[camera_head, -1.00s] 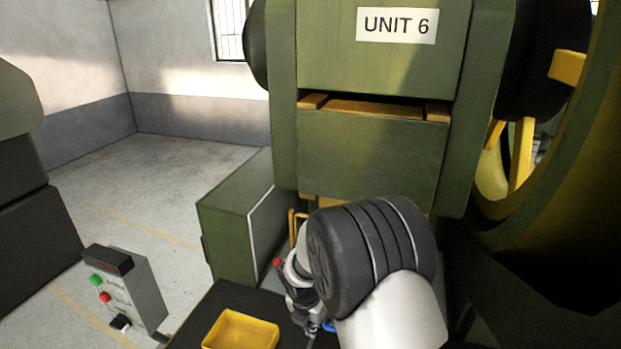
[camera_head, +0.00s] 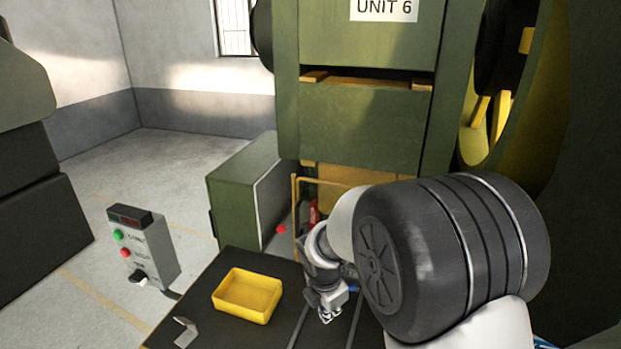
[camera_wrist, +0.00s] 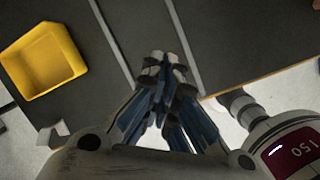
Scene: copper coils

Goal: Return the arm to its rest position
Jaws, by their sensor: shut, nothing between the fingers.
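My gripper (camera_head: 328,315) is shut and empty, hanging over the dark table to the right of the yellow tray. In the wrist view my gripper (camera_wrist: 163,60) points down at the dark tabletop with its fingertips together. My arm's large dark joint fills the lower right of the head view and hides part of the table and the machine base.
A yellow tray (camera_head: 219,300) stands on the dark table (camera_head: 222,330), with a small grey bracket (camera_head: 185,332) near it. A control box (camera_head: 152,252) with green and red buttons stands left. The green press (camera_head: 350,125) marked UNIT 6 rises behind, with a yellow rail (camera_head: 295,215) in front.

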